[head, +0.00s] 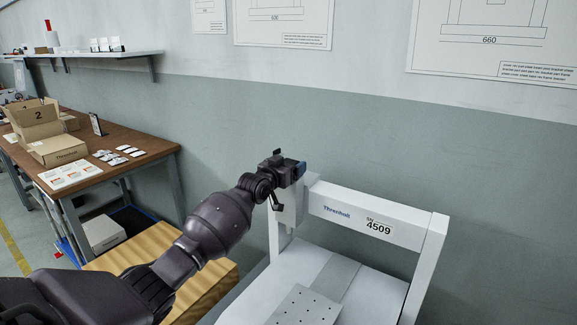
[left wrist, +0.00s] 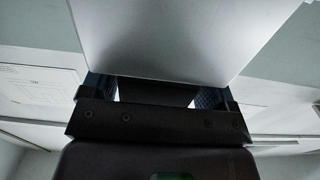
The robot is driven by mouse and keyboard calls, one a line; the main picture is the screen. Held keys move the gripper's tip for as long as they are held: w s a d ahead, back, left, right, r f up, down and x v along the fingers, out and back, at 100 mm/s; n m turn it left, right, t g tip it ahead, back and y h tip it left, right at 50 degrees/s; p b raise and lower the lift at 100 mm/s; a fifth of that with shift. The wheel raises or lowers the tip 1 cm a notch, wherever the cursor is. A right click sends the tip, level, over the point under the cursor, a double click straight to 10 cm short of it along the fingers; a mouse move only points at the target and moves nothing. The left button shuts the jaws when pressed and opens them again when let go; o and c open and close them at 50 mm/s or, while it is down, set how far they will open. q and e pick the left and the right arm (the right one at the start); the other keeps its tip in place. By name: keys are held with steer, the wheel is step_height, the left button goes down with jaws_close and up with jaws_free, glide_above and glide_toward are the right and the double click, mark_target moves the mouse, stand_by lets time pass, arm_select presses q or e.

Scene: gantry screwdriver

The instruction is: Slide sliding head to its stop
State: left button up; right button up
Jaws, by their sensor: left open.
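The white gantry's crossbeam (head: 365,216), marked 4509, runs between two uprights. The sliding head (head: 292,207) is a white block at the beam's left end, with a slim tip hanging below it. My left gripper (head: 297,168) is at the top of the head, partly hiding it. In the left wrist view a pale grey surface (left wrist: 180,40) fills the middle, and the blue pads of my left gripper (left wrist: 153,92) show on either side of its lower edge. The jaws are open; whether a pad touches the head I cannot tell. My right gripper is out of view.
A white base with a perforated plate (head: 306,308) lies under the beam. The right upright (head: 426,268) bounds the beam's right end. A wall stands behind. A wooden bench (head: 125,137) with boxes is at the left. The beam right of the head looks clear.

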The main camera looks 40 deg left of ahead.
arm_select(q)
steer(key=shift+s+d+r+p, duration=0.1)
steer(key=shift+s+p, duration=0.2)
steer(key=shift+s, duration=0.2)
steer(key=s+p, duration=0.2)
steer(key=s, duration=0.7)
steer(key=shift+s+d+p, duration=0.25)
steer(key=shift+s+p, duration=0.15)
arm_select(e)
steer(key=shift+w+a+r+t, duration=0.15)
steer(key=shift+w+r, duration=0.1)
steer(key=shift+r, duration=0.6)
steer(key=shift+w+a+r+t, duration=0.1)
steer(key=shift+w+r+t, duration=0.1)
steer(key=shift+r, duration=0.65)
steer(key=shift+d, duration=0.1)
